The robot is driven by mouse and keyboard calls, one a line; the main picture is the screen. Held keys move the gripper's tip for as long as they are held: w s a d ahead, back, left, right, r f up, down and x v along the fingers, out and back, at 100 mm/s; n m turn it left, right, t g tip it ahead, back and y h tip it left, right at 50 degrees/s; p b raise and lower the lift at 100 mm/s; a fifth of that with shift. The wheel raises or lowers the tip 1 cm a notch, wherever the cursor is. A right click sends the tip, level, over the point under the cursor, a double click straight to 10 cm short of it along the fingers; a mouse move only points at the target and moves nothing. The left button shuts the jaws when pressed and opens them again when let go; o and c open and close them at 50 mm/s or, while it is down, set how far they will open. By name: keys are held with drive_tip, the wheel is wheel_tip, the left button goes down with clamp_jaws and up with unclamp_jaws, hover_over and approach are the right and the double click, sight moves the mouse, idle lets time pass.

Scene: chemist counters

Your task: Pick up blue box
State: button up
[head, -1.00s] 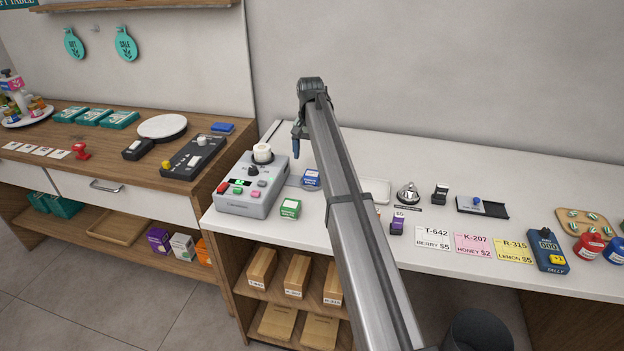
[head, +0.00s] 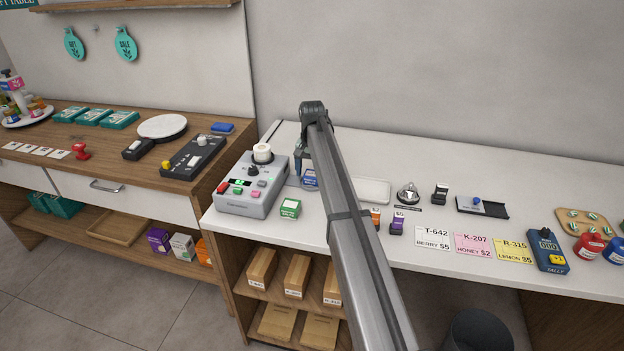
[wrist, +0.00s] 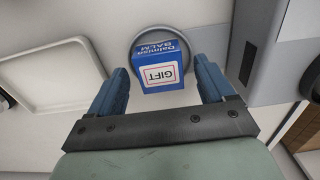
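In the head view the blue box (head: 310,177) is beside the grey machine, partly hidden by my arm. My gripper (wrist: 166,82) is open, with one blue finger on either side of the box in the wrist view. The box shows between the fingers, and they do not visibly grip it. In the head view my gripper (head: 298,168) points down at the box's left.
The grey button machine (head: 252,188) is close on the left. A green box (head: 290,209) stands in front, with an orange box (head: 375,218) and purple box (head: 397,224) to the right. A white tray (head: 374,190) is behind my arm. A bell (head: 409,194) stands further right.

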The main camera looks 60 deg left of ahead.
drive_tip(key=c, duration=1.2)
drive_tip(key=shift+r, duration=0.1)
